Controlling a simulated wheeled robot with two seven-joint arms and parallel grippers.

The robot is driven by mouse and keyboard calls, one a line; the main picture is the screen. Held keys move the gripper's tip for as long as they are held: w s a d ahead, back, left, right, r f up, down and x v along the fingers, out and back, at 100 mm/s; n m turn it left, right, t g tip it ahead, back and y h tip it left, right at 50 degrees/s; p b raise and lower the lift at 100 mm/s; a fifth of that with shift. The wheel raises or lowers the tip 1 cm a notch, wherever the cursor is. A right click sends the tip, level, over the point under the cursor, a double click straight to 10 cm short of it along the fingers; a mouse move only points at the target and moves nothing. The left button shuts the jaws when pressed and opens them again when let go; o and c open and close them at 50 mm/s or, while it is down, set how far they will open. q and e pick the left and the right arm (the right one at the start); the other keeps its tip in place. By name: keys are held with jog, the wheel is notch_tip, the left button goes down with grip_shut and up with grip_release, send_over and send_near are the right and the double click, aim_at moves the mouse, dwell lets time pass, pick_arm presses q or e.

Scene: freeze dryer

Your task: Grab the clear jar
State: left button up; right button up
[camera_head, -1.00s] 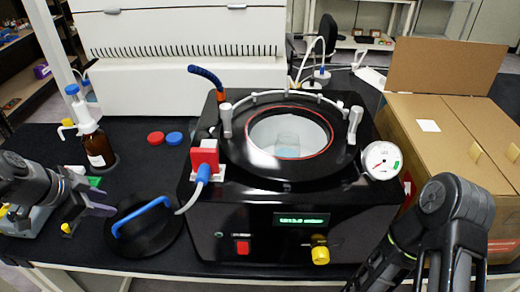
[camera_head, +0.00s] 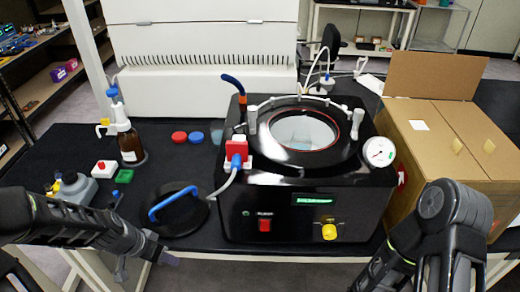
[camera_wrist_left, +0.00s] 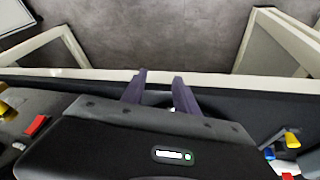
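A clear jar (camera_head: 301,139) stands inside the round open chamber of the black freeze dryer (camera_head: 275,215), seen through the opening in the head view. A second faint clear vessel (camera_head: 217,137) seems to stand behind the dryer's left side, partly hidden. My left gripper (camera_head: 168,259) is at the table's front edge, in front of the black lid, well away from both. In the left wrist view its two purple-grey fingers (camera_wrist_left: 159,80) are apart with nothing between them. My right arm shows at lower right; its gripper is out of sight.
A black lid with a blue handle (camera_head: 175,208) lies left of the dryer. A brown bottle (camera_head: 130,147), red cap (camera_head: 180,137) and blue cap (camera_head: 196,137) stand behind it. A cardboard box (camera_head: 450,135) is close on the right. A gauge (camera_head: 379,152) sticks out at the dryer's right.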

pick_arm(q)
jog(key=s+d+f+n+g+b, duration=0.1)
jog(key=s+d+f+b, duration=0.2)
jog(key=s+d+f, duration=0.2)
jog(key=s+d+f+n+g+h+b, duration=0.1)
jog(key=s+d+f+n+b, duration=0.1)
jog(key=s+d+f, duration=0.3)
jog(key=s+d+f+n+b, duration=0.2)
jog(key=s+d+f+b, duration=0.3)
jog(key=d+f, duration=0.6)
notch_tip(320, 180, down, 4)
jog(key=shift+d+f+g, duration=0.25)
jog(key=shift+d+g, duration=0.15)
